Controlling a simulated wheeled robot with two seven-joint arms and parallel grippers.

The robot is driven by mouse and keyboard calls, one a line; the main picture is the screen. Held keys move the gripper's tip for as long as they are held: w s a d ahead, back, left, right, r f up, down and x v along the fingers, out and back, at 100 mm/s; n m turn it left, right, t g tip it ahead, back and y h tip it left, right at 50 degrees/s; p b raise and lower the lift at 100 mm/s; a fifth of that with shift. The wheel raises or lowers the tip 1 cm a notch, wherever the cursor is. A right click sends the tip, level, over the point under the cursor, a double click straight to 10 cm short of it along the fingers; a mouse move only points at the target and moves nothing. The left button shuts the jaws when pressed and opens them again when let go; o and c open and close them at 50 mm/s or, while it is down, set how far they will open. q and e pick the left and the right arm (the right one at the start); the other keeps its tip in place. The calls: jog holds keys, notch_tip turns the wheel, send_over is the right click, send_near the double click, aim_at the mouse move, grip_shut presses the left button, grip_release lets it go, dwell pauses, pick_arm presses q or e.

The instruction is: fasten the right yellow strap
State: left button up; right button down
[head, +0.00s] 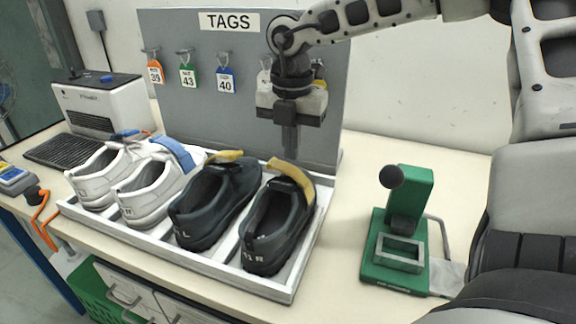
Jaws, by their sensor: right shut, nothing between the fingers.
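The right yellow strap (294,176) is on the black shoe marked R (272,232), at the right end of the white tray (212,266). It stands up from the top of the shoe as an open, curved flap. The other yellow strap (226,156) is on the black shoe marked L (208,203), also raised. My right gripper (290,150) points down in front of the grey tag board, just above and behind the right strap. Its fingers are together and hold nothing. I cannot tell whether the fingertips touch the strap. My left gripper is out of view.
Two white shoes (146,200) with blue straps fill the tray's left side. Tags hang on the grey board (240,127) behind. A green press-like device (402,215) stands right of the tray, with bare table between. A white printer (105,103) and keyboard (62,149) are at left.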

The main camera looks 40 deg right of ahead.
aim_at(291, 169)
jog(key=shift+f+b, duration=0.95)
jog(key=shift+b, duration=0.05)
jog(key=shift+f+b, duration=0.85)
jog(key=shift+b, duration=0.05)
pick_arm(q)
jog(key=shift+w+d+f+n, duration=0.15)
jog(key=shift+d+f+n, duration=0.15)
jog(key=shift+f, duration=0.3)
pick_arm(e)
jog(key=shift+r, duration=0.1)
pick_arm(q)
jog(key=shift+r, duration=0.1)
pick_arm(e)
jog(key=shift+r, duration=0.15)
